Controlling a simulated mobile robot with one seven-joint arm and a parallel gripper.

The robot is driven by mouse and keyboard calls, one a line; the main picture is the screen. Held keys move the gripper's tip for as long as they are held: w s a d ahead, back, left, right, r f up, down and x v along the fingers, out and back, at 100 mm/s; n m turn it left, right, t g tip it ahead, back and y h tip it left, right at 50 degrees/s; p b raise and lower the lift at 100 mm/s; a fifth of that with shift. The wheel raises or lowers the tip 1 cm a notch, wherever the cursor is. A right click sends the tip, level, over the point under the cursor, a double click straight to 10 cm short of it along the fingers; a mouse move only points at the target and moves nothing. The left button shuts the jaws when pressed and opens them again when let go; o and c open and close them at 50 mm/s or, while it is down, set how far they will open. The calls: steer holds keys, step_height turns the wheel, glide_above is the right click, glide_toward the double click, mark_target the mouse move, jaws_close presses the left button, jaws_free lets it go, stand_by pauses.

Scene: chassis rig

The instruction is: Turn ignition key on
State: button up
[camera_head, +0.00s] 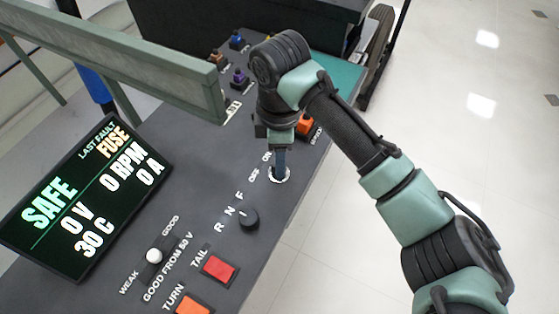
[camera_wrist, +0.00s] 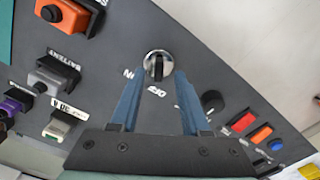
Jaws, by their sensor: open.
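The ignition switch is a silver round lock with a black key in it. It shows in the wrist view, with the ignition key (camera_wrist: 158,66) standing between my two blue fingers. The key's bar runs roughly up and down in that view, in line with the "OFF" label below it; the "ON" label is to the left. In the head view the silver lock ring (camera_head: 286,179) is partly hidden behind my fingers. My gripper (camera_head: 280,170) points down over it, and its fingers (camera_wrist: 161,74) are open on both sides of the key. I cannot tell whether they touch it.
A black R-N-F knob (camera_head: 248,218) is close by on the dark panel. An orange block (camera_head: 306,124) is just behind my gripper. Red (camera_head: 218,269) and orange (camera_head: 193,304) switches and a display screen (camera_head: 80,200) are nearer. A green rail (camera_head: 120,60) rises at the left.

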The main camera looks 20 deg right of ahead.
steer(key=shift+w+f, duration=0.1)
steer(key=shift+f, duration=1.25)
jaws_close()
